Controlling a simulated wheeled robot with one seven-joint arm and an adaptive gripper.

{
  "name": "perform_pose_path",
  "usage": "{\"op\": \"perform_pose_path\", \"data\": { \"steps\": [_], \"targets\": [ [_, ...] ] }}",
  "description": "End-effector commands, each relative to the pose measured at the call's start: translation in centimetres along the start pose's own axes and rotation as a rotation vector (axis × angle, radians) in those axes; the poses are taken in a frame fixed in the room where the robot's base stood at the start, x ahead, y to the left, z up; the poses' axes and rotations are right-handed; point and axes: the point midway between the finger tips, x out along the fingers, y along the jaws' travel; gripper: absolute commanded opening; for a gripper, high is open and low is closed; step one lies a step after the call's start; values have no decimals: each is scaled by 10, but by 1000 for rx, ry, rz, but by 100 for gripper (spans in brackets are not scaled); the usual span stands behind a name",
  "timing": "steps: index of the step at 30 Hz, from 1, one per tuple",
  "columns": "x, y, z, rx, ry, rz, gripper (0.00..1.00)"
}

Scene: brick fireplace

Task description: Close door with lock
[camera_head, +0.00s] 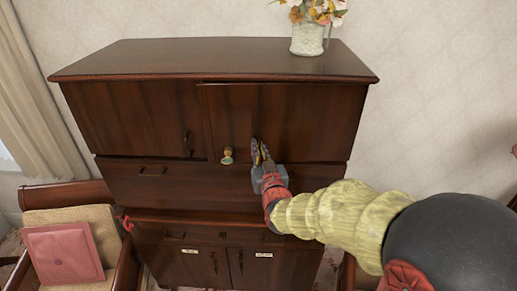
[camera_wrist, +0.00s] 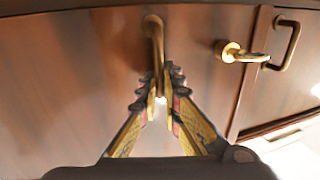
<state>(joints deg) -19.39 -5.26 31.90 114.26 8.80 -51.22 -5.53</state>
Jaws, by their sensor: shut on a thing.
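The dark wooden cabinet's upper right door (camera_head: 300,118) seems to stand slightly proud of the left door (camera_head: 130,115); I cannot tell how large the gap is. A brass lock (camera_head: 227,155) with a turn piece sits at the door's lower left edge, and it shows right of my fingers in the wrist view (camera_wrist: 240,54). My gripper (camera_head: 259,150) is at the right door's bar handle (camera_wrist: 154,35). In the wrist view its fingertips (camera_wrist: 160,88) are shut on the lower end of this handle, which they partly hide.
The left door's handle (camera_head: 187,143) is beyond the lock. Drawers (camera_head: 150,185) and lower doors (camera_head: 200,268) lie below. A flower vase (camera_head: 308,40) stands on top. A chair with a pink cushion (camera_head: 63,253) is at the left.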

Motion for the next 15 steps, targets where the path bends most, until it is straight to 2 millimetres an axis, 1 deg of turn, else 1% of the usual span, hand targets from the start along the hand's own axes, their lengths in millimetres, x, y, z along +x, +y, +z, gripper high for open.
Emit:
{"op": "perform_pose_path", "data": {
  "steps": [8, 15],
  "targets": [
    [3, 0, 1, 0, 2, 0, 0],
    [20, 2, 2, 0, 3, 0, 0]
  ]
}}
